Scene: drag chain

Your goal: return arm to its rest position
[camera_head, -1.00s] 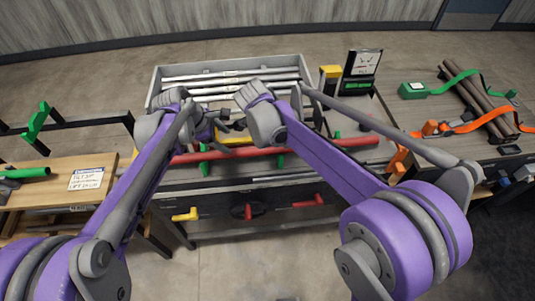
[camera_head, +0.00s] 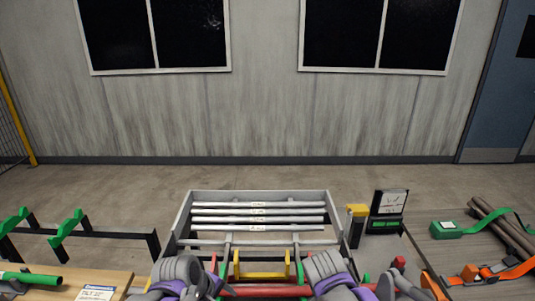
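Both of my arms show only at the bottom edge of the head view, in grey and purple. The end of my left arm is at the bottom left of centre, with its gripper (camera_head: 217,284) small and dark beside a red bar (camera_head: 268,291). The end of my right arm (camera_head: 326,268) is right of centre, in front of the bench. I cannot make out its fingers or whether it holds anything. The forearms and most of both arms are below the picture.
A grey tray (camera_head: 181,222) holds several labelled metal bars (camera_head: 258,212). A yellow handle (camera_head: 262,276) stands in front. A gauge box (camera_head: 389,211) and a yellow-topped post (camera_head: 357,212) stand right. Green brackets (camera_head: 66,229) are left. Logs and orange straps (camera_head: 495,271) are far right.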

